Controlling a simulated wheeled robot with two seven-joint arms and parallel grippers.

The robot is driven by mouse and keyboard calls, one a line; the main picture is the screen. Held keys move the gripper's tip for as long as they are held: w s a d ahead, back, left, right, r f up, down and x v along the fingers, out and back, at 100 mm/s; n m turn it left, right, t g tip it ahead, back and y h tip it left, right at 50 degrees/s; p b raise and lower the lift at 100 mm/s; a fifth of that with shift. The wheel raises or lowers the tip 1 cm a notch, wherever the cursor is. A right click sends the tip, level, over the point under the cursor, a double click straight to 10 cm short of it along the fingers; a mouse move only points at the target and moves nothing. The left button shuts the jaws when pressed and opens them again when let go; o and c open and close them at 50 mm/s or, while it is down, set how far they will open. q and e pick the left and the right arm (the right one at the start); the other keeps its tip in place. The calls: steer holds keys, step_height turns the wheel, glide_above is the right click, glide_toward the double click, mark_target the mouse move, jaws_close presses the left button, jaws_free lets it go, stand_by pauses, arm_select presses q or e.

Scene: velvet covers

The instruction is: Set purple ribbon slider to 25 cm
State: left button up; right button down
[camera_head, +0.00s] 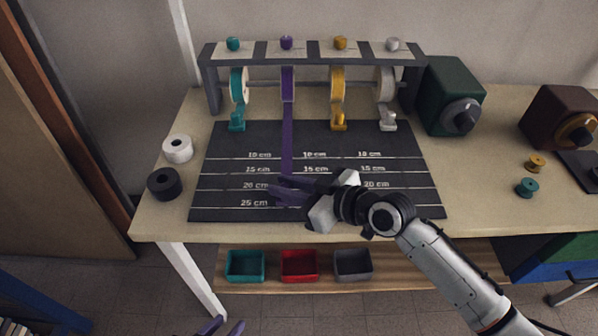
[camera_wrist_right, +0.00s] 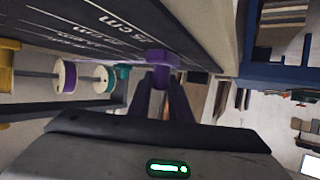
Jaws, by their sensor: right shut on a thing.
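The purple ribbon (camera_head: 288,130) runs down from the purple spool (camera_head: 288,84) over the dark measuring board (camera_head: 225,140). My right gripper (camera_head: 274,189) is at the ribbon's lower end, around the 20 cm line and above the 25 cm line. In the right wrist view its two purple fingers (camera_wrist_right: 162,92) are shut on the purple slider (camera_wrist_right: 160,57). In the head view the fingers hide the slider, so its exact reading cannot be told. My left gripper (camera_head: 224,328) shows only its fingertips at the bottom edge, apart and empty.
Teal (camera_head: 237,122), yellow (camera_head: 339,122) and white (camera_head: 388,120) sliders sit at the board's top. White (camera_head: 178,148) and black (camera_head: 164,183) rolls stand left. A green box (camera_head: 447,95) stands right. Teal, red and grey bins (camera_head: 353,264) are below the table.

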steer(key=shift+s, duration=0.1)
steer(key=c, duration=1.6)
jaws_free()
steer(key=v, duration=1)
steer(key=shift+s+d, duration=0.15)
